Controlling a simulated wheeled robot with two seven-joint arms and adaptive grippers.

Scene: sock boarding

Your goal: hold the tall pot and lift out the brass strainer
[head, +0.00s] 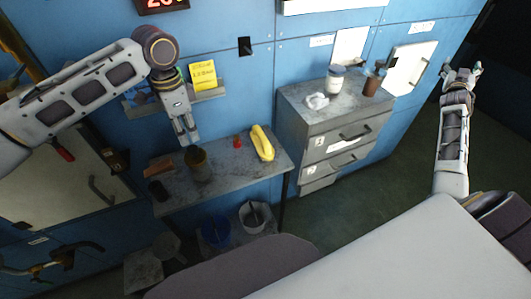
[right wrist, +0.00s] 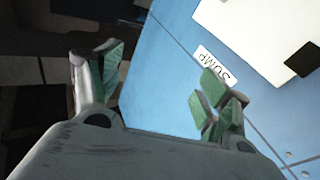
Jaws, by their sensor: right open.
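A dark brown cylinder, which looks like the tall pot (head: 199,172), stands upright on the small grey table. Its top looks brassy, but I cannot make out a separate strainer. My left gripper (head: 187,140) points down just above and left of the pot in the head view. Its fingers look close together, and I cannot tell whether they are open or touch the pot. My right gripper (head: 462,70) is raised at the far right, away from the table. In the right wrist view it (right wrist: 163,85) is open and empty, with green finger pads.
The table (head: 225,182) also holds a yellow object (head: 262,143), a small red item (head: 238,142), a brown block (head: 158,168) and a dark item (head: 158,190). Blue (head: 215,231) and white (head: 255,216) buckets sit below. A grey drawer cabinet (head: 335,148) stands right, bearing jars.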

